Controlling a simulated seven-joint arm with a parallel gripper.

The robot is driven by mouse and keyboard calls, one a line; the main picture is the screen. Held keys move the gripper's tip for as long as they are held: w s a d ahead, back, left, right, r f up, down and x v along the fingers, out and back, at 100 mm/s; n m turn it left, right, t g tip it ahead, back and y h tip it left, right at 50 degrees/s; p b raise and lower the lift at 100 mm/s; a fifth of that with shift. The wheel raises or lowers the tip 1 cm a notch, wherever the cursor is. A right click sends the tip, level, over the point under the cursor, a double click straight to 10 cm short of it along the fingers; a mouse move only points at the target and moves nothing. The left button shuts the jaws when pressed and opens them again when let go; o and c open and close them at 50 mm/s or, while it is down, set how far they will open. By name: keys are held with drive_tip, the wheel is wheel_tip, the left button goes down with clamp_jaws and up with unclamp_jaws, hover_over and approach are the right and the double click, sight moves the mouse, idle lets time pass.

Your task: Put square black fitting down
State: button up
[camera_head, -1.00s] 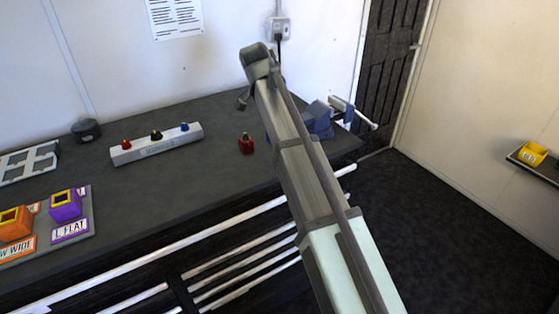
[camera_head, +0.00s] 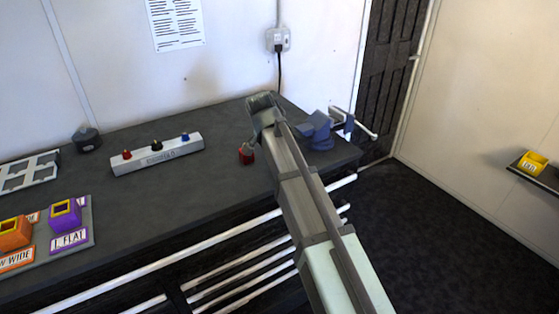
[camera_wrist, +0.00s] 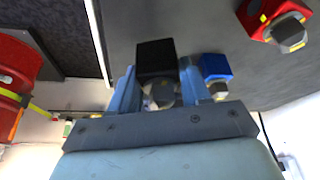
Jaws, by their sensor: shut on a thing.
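The square black fitting (camera_wrist: 156,57) shows in the wrist view between the two blue fingers of my gripper (camera_wrist: 157,84), which is shut on it. A blue fitting (camera_wrist: 215,68) is just right of the fingers, and a red fitting (camera_wrist: 272,20) is further right at the top. In the head view the red fitting (camera_head: 246,154) stands on the dark bench (camera_head: 200,195), just left of my arm. My arm hides the black and blue fittings there. Whether the black fitting touches the bench cannot be told.
A blue vise (camera_head: 318,130) stands right of my wrist near the bench's right end. A white block (camera_head: 157,155) with red, black and blue pieces lies to the left. Orange (camera_head: 14,233) and purple (camera_head: 65,216) holders stand front left. Bare bench lies between.

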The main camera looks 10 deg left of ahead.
drive_tip(key=shift+f, duration=1.4)
drive_tip(key=o, duration=1.2)
drive_tip(key=shift+f, duration=0.1)
drive_tip(key=v, duration=1.2)
